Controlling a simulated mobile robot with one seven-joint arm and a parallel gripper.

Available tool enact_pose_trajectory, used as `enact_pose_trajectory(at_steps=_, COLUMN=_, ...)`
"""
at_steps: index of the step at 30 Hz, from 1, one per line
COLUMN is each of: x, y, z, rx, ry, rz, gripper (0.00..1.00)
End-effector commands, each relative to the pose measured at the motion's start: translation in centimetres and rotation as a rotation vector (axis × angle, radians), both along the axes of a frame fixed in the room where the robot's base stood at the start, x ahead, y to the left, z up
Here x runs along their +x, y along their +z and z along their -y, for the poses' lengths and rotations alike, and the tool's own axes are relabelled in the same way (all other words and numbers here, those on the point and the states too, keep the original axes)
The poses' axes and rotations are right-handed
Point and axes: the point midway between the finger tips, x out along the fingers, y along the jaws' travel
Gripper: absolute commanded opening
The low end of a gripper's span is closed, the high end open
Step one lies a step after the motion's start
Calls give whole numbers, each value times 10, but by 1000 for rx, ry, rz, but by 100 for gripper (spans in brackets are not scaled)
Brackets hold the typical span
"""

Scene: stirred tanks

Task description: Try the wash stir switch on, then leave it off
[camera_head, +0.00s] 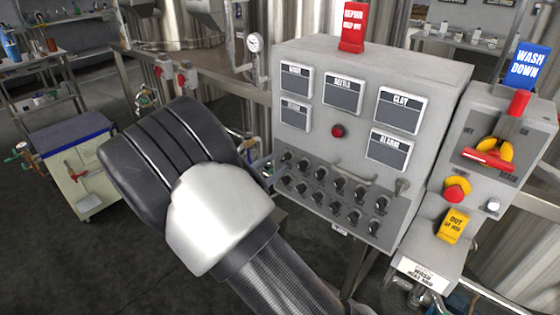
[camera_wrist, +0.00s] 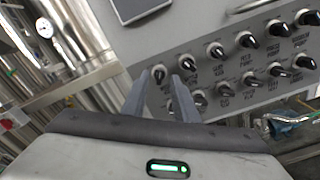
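A grey control panel (camera_head: 375,75) carries two rows of black rotary switches (camera_head: 338,190). Their small labels are mostly too blurred to read, so I cannot tell for sure which is the wash stir switch. My gripper (camera_head: 268,165) is at the panel's left edge, by the left end of the rows. In the wrist view my gripper (camera_wrist: 160,76) has its fingers apart, with the leftmost upper-row switch (camera_wrist: 158,75) showing between the tips. I cannot tell whether they touch it. Its label is hidden by the fingers.
A red "repair, keep off" tag (camera_head: 353,27) stands on the panel top. A red lamp (camera_head: 338,131) is on its face. At right, a box (camera_head: 467,135) has a red-and-yellow main switch (camera_head: 489,154), a red-yellow button (camera_head: 456,189) and a yellow "out of use" tag (camera_head: 453,227).

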Motion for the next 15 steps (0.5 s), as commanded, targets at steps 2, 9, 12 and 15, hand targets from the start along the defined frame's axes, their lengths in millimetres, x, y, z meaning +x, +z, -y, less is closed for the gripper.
enact_pose_trajectory(at_steps=2, x=-15, y=1, z=-14, rx=1, ry=5, rz=-1, gripper=27)
enact_pose_trajectory(at_steps=9, x=-63, y=0, z=-51, rx=1, ry=7, rz=-1, gripper=27)
enact_pose_trajectory(at_steps=12, x=-80, y=0, z=-64, rx=1, ry=5, rz=-1, gripper=27)
enact_pose_trajectory(at_steps=15, x=-94, y=0, z=-75, rx=1, ry=5, rz=-1, gripper=27)
